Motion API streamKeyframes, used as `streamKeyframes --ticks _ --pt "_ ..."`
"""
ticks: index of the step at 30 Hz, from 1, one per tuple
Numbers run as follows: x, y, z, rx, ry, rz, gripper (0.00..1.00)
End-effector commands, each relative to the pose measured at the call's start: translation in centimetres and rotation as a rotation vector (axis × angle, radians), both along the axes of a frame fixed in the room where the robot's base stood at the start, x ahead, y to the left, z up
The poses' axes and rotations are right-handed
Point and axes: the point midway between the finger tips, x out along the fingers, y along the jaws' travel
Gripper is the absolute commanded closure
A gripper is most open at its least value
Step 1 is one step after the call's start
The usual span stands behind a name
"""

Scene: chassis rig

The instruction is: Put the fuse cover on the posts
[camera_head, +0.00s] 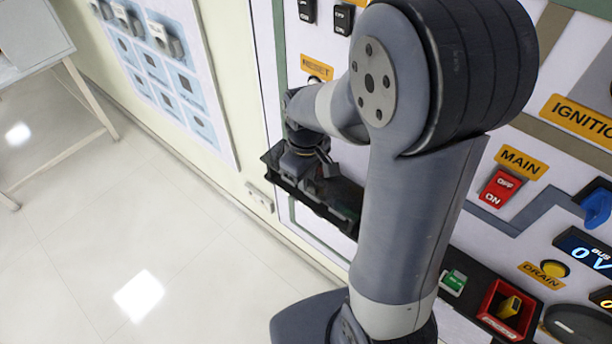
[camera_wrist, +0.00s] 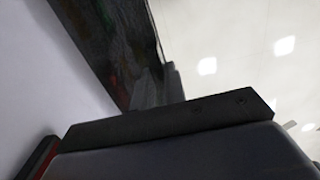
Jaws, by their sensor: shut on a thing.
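My gripper (camera_head: 312,168) is down at the wall panel, left of my arm's thick link, over a long dark tray-like piece. In the wrist view my gripper's fingers (camera_wrist: 158,88) are shut against a dark, glossy flat piece (camera_wrist: 105,35) with dim coloured patches. I take this piece to be the fuse cover, but its outline is cut off by the picture edge. In the head view I cannot tell the cover apart from the dark parts around my gripper. I cannot make out the posts in either view.
The dark tray-like piece (camera_head: 343,212) runs along the panel's lower edge. To the right are a red MAIN switch (camera_head: 501,188), a blue handle (camera_head: 597,208) and a red-framed yellow switch (camera_head: 508,308). A white table (camera_head: 30,35) stands far left. The floor between is clear.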

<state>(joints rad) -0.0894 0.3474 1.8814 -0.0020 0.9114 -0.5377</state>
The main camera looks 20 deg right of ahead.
Motion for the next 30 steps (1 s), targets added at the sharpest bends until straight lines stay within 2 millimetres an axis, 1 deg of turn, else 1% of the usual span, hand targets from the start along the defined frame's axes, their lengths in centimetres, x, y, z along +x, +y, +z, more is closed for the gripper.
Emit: streamKeyframes --ticks 10,11,18,20,26,30 --pt "0.02 0.0 -0.77 0.001 -0.001 0.0 1.0" --pt "0.02 0.0 -0.71 0.0 -0.001 0.0 0.86" --pt "0.0 0.0 -0.68 0.0 0.0 0.0 0.66" --pt "0.0 0.0 -0.68 0.0 0.0 0.0 0.62" --pt "-0.03 0.0 -0.7 0.0 0.001 0.0 0.62" --pt "0.03 0.01 0.12 0.0 -0.001 0.0 0.62"
